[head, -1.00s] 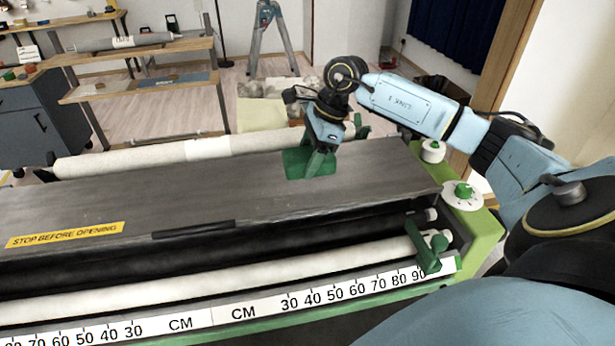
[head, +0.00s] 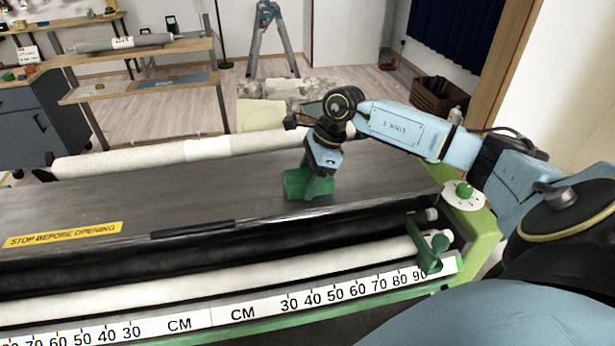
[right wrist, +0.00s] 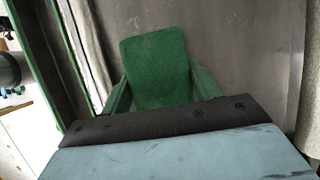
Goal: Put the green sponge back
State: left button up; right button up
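The green sponge (head: 294,184) is at the right part of the grey machine lid, near its front edge. In the right wrist view the sponge (right wrist: 155,62) is a flat green block between the two green fingers. My right gripper (head: 318,182) reaches down from above and is shut on the sponge; the fingers (right wrist: 160,88) sit along its two sides. I cannot tell whether the sponge rests on the lid or hangs just above it. My left gripper is not in view.
The lid (head: 150,205) is otherwise clear and carries a yellow warning label (head: 62,235). A white paper roll (head: 210,149) lies behind it. In front are a lower roller (head: 250,278), a centimetre scale (head: 240,314) and a green clamp (head: 430,250). A dial (head: 463,196) is at the right end.

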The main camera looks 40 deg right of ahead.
jog(key=o, duration=0.3)
jog(key=shift+o, duration=0.2)
jog(key=shift+r, duration=0.1)
jog(key=shift+r+p, duration=0.35)
jog(key=shift+p, duration=0.15)
jog(key=v, duration=1.3)
jog(key=shift+w+b, duration=0.15)
jog(key=shift+b, duration=0.2)
jog(key=shift+f, duration=0.1)
